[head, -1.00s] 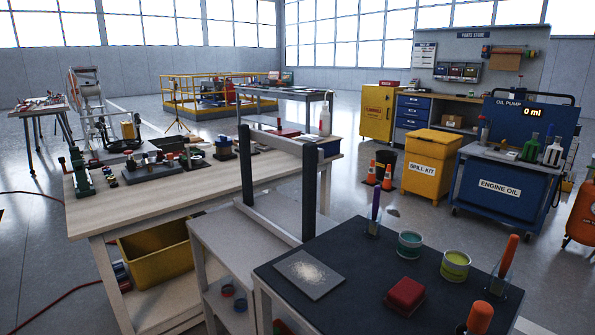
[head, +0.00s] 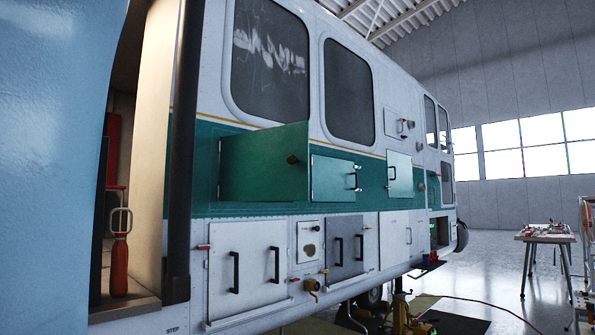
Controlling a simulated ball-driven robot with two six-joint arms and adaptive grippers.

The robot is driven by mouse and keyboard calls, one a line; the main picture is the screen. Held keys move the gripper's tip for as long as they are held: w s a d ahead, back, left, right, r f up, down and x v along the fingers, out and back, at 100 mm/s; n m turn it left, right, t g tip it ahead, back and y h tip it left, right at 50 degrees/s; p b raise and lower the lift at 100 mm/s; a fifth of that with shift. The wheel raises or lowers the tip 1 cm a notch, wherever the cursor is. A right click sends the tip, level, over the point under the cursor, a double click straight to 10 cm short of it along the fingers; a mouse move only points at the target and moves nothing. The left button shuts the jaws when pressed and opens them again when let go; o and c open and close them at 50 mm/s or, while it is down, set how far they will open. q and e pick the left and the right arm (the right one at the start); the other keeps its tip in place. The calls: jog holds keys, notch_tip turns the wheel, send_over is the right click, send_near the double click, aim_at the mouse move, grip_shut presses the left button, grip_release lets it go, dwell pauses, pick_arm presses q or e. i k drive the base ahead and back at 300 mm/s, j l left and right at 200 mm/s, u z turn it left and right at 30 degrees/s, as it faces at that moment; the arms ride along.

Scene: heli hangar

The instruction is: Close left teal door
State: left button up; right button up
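The left teal door (head: 265,165) is on the teal band of the helicopter's side, left of centre in the head view. It appears to stand open, its panel swung out from the fuselage, with a dark round knob (head: 292,159) near its right edge. What lies behind the panel is hidden. Neither of my grippers is in view.
A pale small door (head: 399,176) at right appears swung out. White lower hatches (head: 250,262) with dark handles sit below the teal band. An open cabin doorway (head: 125,180) is at left.

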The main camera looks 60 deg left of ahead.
aim_at(270, 164)
jog(key=u, duration=2.1)
